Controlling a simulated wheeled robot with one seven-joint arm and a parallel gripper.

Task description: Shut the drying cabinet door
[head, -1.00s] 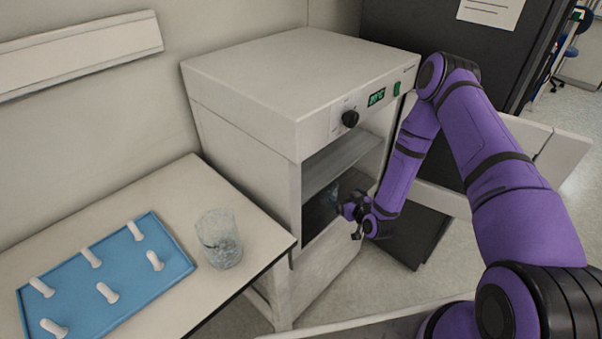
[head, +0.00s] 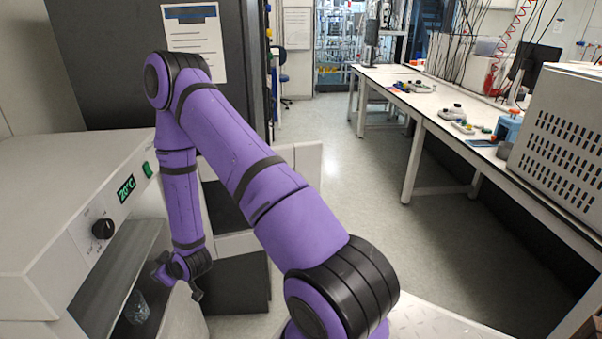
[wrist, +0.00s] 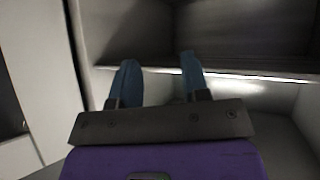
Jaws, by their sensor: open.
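The drying cabinet (head: 70,215) is the pale box at the left in the head view, with a dark knob and a green display. Its front is open and a shelf shows inside. A white panel (head: 307,165) beyond my arm looks like its door, swung wide open; my arm hides part of it. My gripper (head: 180,278) is low in front of the cabinet opening, apart from the door. In the wrist view its two bluish fingers (wrist: 159,78) are spread and empty, facing the cabinet interior (wrist: 235,35).
A clear glass vessel (head: 137,307) is inside the cabinet. A dark cabinet (head: 110,60) with a posted sheet stands behind. A long bench (head: 440,105) with equipment runs along the right, beside a perforated grey housing (head: 565,135). The floor between is clear.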

